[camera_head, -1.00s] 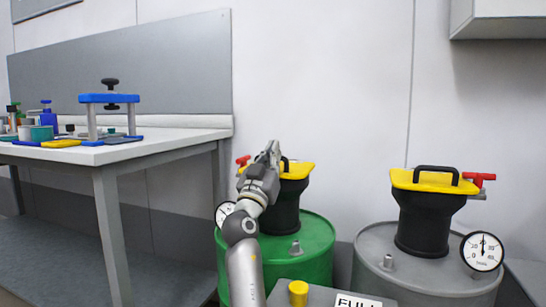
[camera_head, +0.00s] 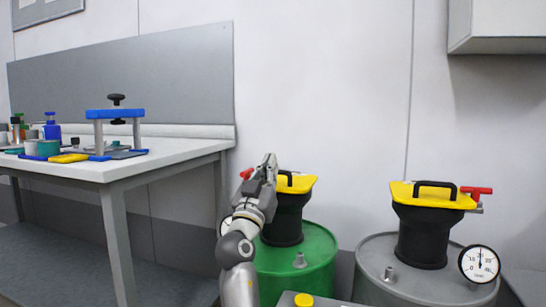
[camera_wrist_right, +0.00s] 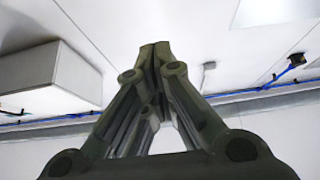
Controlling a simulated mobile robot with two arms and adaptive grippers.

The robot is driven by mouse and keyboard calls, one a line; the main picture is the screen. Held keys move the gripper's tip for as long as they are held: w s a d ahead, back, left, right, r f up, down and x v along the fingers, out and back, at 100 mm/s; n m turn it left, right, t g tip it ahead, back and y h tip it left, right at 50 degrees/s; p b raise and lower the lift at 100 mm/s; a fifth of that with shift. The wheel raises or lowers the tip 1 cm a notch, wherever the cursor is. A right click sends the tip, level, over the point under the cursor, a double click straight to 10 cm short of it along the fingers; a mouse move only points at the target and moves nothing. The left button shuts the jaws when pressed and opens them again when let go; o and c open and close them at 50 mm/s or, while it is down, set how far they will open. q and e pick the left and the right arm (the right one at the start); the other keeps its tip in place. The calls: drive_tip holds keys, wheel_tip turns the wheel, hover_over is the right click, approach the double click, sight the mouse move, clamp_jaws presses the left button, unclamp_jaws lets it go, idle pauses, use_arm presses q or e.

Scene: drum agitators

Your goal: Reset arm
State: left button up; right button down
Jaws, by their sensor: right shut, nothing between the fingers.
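My right gripper (camera_head: 269,168) is shut and empty. In the head view its arm rises from the bottom, and the gripper shows in front of the black and yellow agitator (camera_head: 292,205) on the green drum (camera_head: 305,262). Whether it touches the agitator is hard to tell. In the right wrist view the closed fingers (camera_wrist_right: 155,52) point up, with wall and ceiling behind them. A second agitator (camera_head: 422,235), black with a yellow top and red handle, stands on the grey drum (camera_head: 370,270). My left gripper is not in view.
A white table (camera_head: 180,155) at the left holds a blue press frame (camera_head: 115,113) and several small containers. A round gauge (camera_head: 479,264) sits at the grey drum. A yellow knob (camera_head: 303,299) shows at the bottom. A wall box (camera_head: 500,25) hangs upper right.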

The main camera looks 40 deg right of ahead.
drive_tip(key=v, duration=0.5)
drive_tip(key=shift+r, duration=0.1)
